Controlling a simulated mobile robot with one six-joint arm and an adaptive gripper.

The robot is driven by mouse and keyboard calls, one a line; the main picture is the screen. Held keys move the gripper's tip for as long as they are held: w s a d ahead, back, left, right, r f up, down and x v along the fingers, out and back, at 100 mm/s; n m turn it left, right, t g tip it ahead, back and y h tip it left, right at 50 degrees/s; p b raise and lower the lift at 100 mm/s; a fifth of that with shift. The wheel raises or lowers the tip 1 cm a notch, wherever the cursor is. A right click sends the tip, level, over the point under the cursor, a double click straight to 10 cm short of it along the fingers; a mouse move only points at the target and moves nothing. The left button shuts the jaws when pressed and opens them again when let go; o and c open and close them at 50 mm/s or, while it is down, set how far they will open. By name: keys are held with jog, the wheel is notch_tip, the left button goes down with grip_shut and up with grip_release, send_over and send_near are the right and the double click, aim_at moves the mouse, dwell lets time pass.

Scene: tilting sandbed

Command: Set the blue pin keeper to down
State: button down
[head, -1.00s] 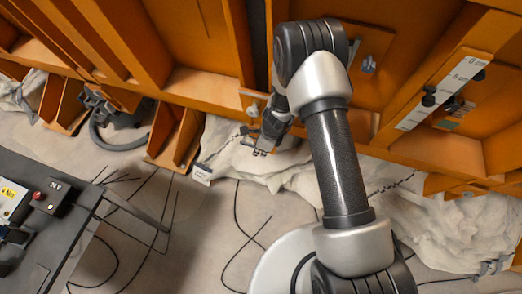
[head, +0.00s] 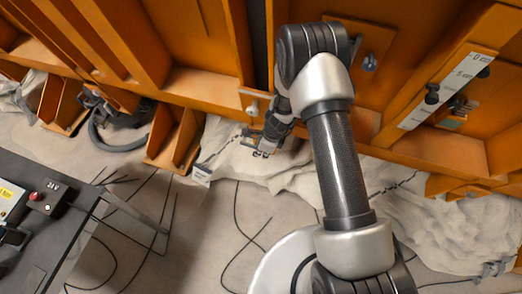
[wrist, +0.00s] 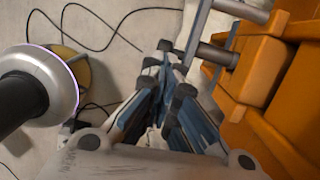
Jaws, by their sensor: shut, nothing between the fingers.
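My gripper (head: 266,147) is shut and empty, pointing down beside the orange frame, low near the pale cloth. In the wrist view my gripper (wrist: 172,78) shows its dark-tipped, blue-grey fingers. A grey cylindrical pin (wrist: 217,55) beside a pale rod lies just right of the fingertips; contact cannot be told. A pale knob (head: 252,107) sits on the orange frame just above and left of my gripper in the head view. A small blue-grey fitting (head: 370,62) hangs on an orange plate right of my arm. I cannot tell for certain which part is the blue pin keeper or its position.
Orange frame beams (head: 205,85) close off the upper side. A white scale strip (head: 440,92) with dark knobs is at right. Crumpled pale cloth (head: 440,235) lies below the frame. A dark bench (head: 45,225) stands at left. Cables cross the floor (head: 190,225).

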jog(key=shift+w+d+f+b, duration=0.1)
jog(key=shift+w+f+b, duration=0.1)
jog(key=shift+f+b, duration=0.8)
jog(key=shift+w+d+f+b, duration=0.15)
jog(key=shift+f+b, duration=0.55)
jog(key=shift+f, duration=0.5)
jog(key=shift+a, duration=0.1)
jog(key=s+d+r+p, duration=0.2)
jog(key=d+r+p, duration=0.1)
jog(key=d+r, duration=0.5)
jog(key=s+d+r+p, duration=0.3)
jog(key=d+r+p, duration=0.1)
jog(key=d+r, duration=0.4)
jog(key=shift+s+d+r, duration=0.15)
jog(key=shift+s+d, duration=0.05)
jog(key=shift+d, duration=0.2)
jog(key=shift+r, duration=0.15)
